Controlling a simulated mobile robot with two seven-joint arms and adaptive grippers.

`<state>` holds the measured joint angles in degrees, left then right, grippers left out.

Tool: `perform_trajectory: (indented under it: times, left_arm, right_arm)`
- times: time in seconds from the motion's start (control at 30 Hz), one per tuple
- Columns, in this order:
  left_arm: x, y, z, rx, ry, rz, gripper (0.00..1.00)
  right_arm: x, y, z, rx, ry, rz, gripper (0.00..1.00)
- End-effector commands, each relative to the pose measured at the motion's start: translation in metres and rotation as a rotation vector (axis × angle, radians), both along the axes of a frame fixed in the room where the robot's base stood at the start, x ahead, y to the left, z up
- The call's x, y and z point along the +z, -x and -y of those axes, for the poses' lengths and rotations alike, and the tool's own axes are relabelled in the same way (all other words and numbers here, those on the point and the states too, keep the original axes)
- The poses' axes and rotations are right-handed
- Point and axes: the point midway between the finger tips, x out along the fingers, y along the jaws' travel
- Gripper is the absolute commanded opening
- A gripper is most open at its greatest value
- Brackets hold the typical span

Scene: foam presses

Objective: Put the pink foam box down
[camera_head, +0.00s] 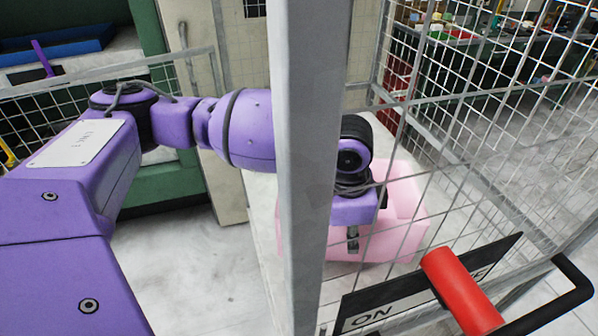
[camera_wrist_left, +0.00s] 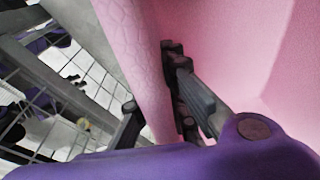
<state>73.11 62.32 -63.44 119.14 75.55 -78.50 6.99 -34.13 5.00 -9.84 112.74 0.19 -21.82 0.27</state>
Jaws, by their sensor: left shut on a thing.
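The pink foam box (camera_head: 404,208) is behind the wire mesh, right of the grey post, over a pale surface. My left arm passes behind the post, and my left gripper (camera_head: 352,238) is at the box's near side. In the left wrist view the pink foam box (camera_wrist_left: 235,50) fills the upper right. The fingers of my left gripper (camera_wrist_left: 160,122) stand on both sides of one pink wall, shut on it. The post hides part of the box and wrist. I cannot tell whether the box's underside touches the surface. My right gripper is not in view.
A grey upright post (camera_head: 308,150) stands close in front of my left arm. Wire mesh panels (camera_head: 470,130) enclose the box area. A red-handled lever (camera_head: 458,288) and a black sign (camera_head: 375,305) are at the lower right. A green frame (camera_head: 165,185) stands at the left.

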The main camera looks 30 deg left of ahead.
Motion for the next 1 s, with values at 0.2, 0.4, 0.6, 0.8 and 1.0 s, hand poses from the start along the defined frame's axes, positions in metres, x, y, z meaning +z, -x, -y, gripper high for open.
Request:
perform_trajectory:
  times: [0.2,0.4,0.6,0.8,1.0]
  left_arm:
    - [-0.009,-0.005,0.002,-0.043,0.002,0.003,0.0]
    - [-0.047,-0.004,0.001,-0.041,0.001,0.002,0.0]
    - [-0.067,-0.004,0.001,-0.04,0.002,0.004,0.0]
    - [-0.094,-0.004,0.001,-0.04,0.001,0.004,0.0]
    - [-0.094,-0.005,0.001,-0.04,0.002,0.006,0.0]
  right_arm:
    - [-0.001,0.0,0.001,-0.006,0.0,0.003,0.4]
    - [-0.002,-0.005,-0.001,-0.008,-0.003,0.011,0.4]
    - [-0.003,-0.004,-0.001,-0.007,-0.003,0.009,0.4]
    - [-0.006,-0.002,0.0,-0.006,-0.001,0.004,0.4]
    - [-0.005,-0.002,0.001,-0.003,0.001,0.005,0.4]
